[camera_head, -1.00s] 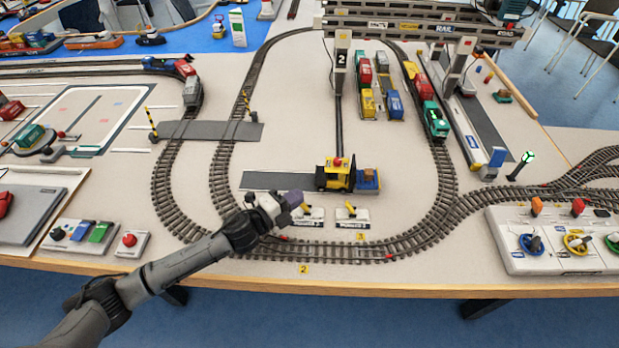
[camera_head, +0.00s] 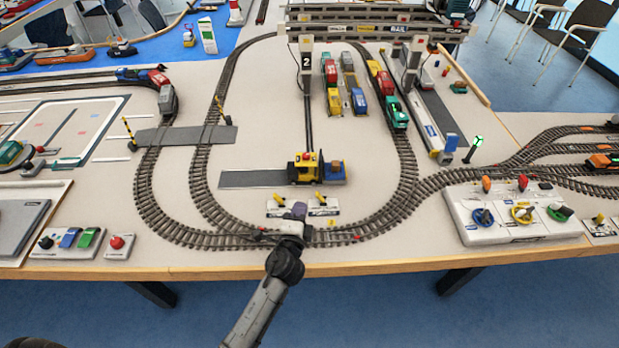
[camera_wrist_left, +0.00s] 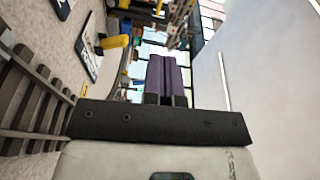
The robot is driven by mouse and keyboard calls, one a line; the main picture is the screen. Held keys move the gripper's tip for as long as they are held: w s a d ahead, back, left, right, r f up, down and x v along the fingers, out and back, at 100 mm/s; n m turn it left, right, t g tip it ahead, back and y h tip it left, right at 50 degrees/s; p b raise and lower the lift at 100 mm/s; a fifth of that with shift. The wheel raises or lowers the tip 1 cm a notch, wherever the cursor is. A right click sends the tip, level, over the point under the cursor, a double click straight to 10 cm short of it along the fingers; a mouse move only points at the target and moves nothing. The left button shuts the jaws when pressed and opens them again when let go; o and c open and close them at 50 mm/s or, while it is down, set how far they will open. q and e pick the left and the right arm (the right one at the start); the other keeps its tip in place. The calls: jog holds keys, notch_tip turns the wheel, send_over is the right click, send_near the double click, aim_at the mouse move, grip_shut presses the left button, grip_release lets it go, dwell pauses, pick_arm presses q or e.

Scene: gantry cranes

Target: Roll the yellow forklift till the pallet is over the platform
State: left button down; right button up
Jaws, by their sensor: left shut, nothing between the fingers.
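The yellow forklift (camera_head: 304,170) stands at the right end of a flat grey strip (camera_head: 245,179), inside the track loop. I cannot tell which surface is the platform. My left gripper (camera_head: 298,210) has purple fingers, shut and empty, near the front of the loop and apart from the forklift. Its shut fingers (camera_wrist_left: 168,75) also show in the left wrist view. My right gripper is not in view.
Two small plates with yellow levers (camera_head: 318,204) lie between my left gripper and the forklift. Track curves (camera_head: 215,239) run in front. A grey gantry (camera_head: 375,28) spans the back. A control box (camera_head: 515,215) stands at right.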

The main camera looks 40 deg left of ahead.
aim_at(298, 167)
pick_arm(q)
jog(key=shift+a, duration=0.3)
jog(key=shift+w+a, duration=0.2)
jog(key=shift+w, duration=0.2)
jog(key=b+x, duration=0.1)
jog(key=x, duration=0.7)
jog(key=shift+w+a, duration=0.25)
jog(key=shift+w, duration=0.05)
jog(key=a, duration=0.1)
jog(key=w+a, duration=0.1)
jog(key=shift+w+a, duration=0.1)
jog(key=shift+a, duration=0.25)
jog(key=shift+w+a, duration=0.2)
jog(key=shift+a, duration=0.45)
jog(key=shift+a, duration=0.1)
